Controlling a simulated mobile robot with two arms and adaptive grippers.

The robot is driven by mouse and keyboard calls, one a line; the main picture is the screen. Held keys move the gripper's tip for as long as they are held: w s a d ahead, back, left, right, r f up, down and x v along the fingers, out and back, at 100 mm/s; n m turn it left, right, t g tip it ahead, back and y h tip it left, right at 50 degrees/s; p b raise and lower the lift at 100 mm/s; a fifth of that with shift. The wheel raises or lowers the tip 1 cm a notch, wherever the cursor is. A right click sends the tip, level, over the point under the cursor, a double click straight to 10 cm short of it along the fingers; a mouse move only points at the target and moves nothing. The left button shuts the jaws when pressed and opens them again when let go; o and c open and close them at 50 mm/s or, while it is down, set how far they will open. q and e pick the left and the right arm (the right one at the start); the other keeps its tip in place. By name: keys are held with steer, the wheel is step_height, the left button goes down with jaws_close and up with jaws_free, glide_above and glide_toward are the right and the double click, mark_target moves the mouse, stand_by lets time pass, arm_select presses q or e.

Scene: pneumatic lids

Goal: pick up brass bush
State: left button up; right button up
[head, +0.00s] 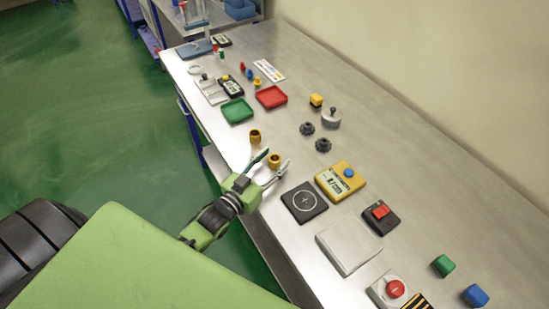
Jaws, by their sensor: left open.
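Two brass bushes stand on the metal bench near its left edge. The nearer brass bush (274,160) is just beyond my left gripper, between or close to its fingertips. The farther brass bush (255,137) stands apart, a little up and to the left. My left gripper (274,158) is open, with its two fingers spread and pointing along the bench toward the nearer bush. I cannot tell whether a finger touches it. My right gripper does not show.
A green tray (237,111) and a red tray (271,97) lie farther up the bench. A black pad with a circle (304,202) and a yellow meter (340,181) lie right of my gripper. Dark knobs (323,145) stand farther right. Bare bench surrounds the bushes.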

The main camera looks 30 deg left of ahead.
arm_select(q)
steer(key=shift+w+d+f, duration=0.1)
steer(key=shift+w, duration=0.55)
steer(key=shift+s, duration=0.1)
steer(key=c, duration=0.4)
jaws_close()
